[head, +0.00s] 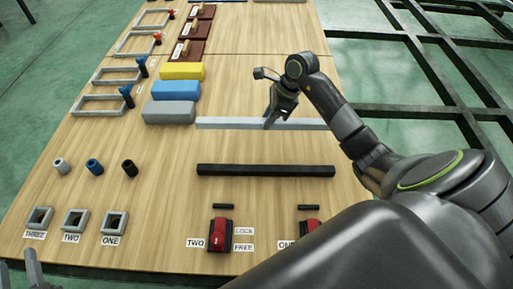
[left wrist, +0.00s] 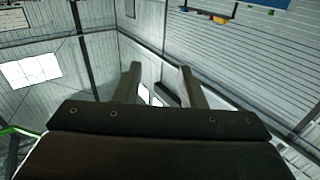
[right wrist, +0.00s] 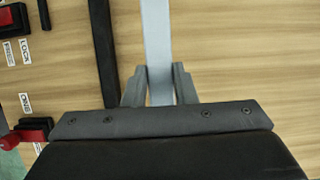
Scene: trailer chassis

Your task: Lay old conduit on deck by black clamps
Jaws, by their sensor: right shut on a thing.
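A long light grey bar (head: 222,123), which looks like a conduit, runs crosswise over the wooden deck (head: 150,225). My right gripper (head: 272,120) is shut on this bar near its middle. In the right wrist view the bar (right wrist: 157,40) passes between the two fingers (right wrist: 158,88). I cannot tell if it touches the deck. A long black bar (head: 265,170) lies parallel, nearer me. Two red-and-black clamps (head: 221,235) (head: 309,227) stand near the front edge, each with a short black bar behind it. My left gripper (left wrist: 158,80) is open and empty, away from the deck.
Grey, blue and yellow blocks (head: 177,90) stand just left of the grey bar's end. Small cylinders (head: 94,166) and square sockets (head: 75,221) stand at the left. The deck between the two long bars is clear. Open dark frame beams (head: 430,112) lie right of the deck.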

